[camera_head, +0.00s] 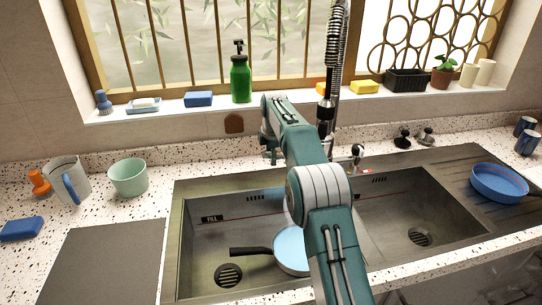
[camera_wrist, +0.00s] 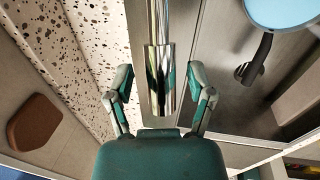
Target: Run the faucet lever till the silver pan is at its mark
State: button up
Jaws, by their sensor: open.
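A round pan with a pale blue inside and a dark handle (camera_head: 252,251) sits in the left sink basin; my arm hides its right side. It also shows at the top right of the wrist view (camera_wrist: 285,10). No pan looks plainly silver. A FILL label (camera_head: 212,218) with a red line is on that basin's back wall. The tall faucet (camera_head: 326,110) with a spring hose rises behind the sink. My gripper (camera_wrist: 160,88) is open, its fingers on either side of a chrome cylinder (camera_wrist: 159,65), with gaps visible. I cannot tell whether this cylinder is the lever.
A blue pan (camera_head: 498,184) stands on the drainboard at right. The right basin (camera_head: 400,215) looks empty. A green bottle (camera_head: 240,78) and sponges line the sill. A jug (camera_head: 68,180) and a mint bowl (camera_head: 128,177) stand left. The dark board (camera_head: 108,262) is bare.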

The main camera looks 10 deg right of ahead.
jog(key=shift+a, duration=0.15)
grip_shut()
jog(key=shift+w, duration=0.1)
jog(key=shift+w+m, duration=0.6)
jog(key=shift+m, duration=0.3)
grip_release()
jog(key=shift+f, duration=0.1)
jog(key=shift+r, duration=0.2)
